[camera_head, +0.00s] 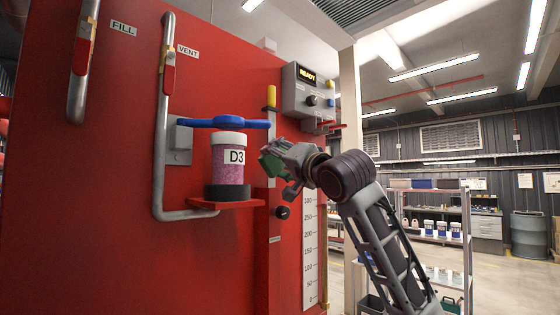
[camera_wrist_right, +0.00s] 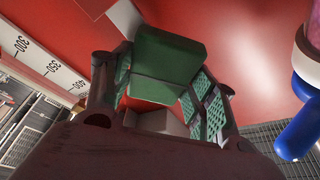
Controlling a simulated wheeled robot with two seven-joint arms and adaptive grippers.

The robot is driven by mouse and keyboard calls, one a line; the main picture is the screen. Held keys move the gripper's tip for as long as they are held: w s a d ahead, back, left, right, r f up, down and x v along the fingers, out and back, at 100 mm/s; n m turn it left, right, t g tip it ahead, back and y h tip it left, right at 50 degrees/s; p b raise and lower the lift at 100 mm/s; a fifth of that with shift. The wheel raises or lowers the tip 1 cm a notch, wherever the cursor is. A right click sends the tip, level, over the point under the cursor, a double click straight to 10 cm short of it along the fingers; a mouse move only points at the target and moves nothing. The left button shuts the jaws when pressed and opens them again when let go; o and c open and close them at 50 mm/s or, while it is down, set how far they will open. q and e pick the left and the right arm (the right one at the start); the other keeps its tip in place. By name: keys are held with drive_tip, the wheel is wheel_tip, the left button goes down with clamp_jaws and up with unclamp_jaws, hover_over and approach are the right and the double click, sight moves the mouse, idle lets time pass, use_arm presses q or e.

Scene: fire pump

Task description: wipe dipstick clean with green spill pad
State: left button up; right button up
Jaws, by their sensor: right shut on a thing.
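My right gripper (camera_head: 276,170) is in front of the red tank, just right of the jar labelled D3. It is shut on the green spill pad (camera_wrist_right: 172,55), which shows between the finger pads in the right wrist view. In the head view only a small green part of the pad shows at the fingertips. A yellow-topped stick (camera_head: 271,97), which looks like the dipstick handle, stands upright on the tank face above the gripper. It stands apart from the pad, and its lower part is hidden. My left gripper is not in view.
The pink-filled jar (camera_head: 231,160) stands on a small red shelf (camera_head: 226,204) under a blue handle (camera_head: 222,123). A grey control box (camera_head: 308,92) reads READY. A white scale (camera_head: 310,250) runs down the tank. Shelving (camera_head: 437,240) stands behind at right.

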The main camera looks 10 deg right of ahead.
sight(274, 133)
drive_tip(key=shift+r, duration=0.3)
drive_tip(key=shift+r+p, duration=0.7)
drive_tip(key=shift+p, duration=0.05)
idle(0.4)
drive_tip(key=shift+r+p, duration=0.6)
drive_tip(key=shift+r, duration=0.15)
drive_tip(key=shift+r+p, duration=0.65)
drive_tip(key=shift+r, duration=0.1)
drive_tip(key=shift+r, duration=0.1)
drive_tip(key=shift+r, duration=0.6)
